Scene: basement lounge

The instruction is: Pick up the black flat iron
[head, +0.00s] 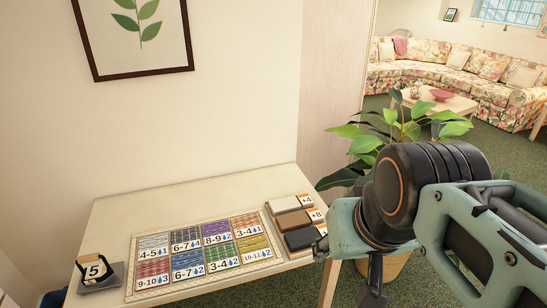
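I cannot make out a black flat iron for certain in the head view. A small dark grey piece (103,281) with black upright parts lies at the table's front left corner, with a card marked 5 on it. I cannot tell what it is. My gripper (347,268) is at the lower right, by the table's right edge, and my wrist hides what lies behind it. No held object shows, and how far the fingers are apart is unclear.
The pale table (190,190) holds a game mat (128,250) with several coloured cards and a tray of white, brown and black stacks (292,222). A leafy plant (365,145) stands right of it. A floral sofa (430,52) and low table (455,105) are farther back.

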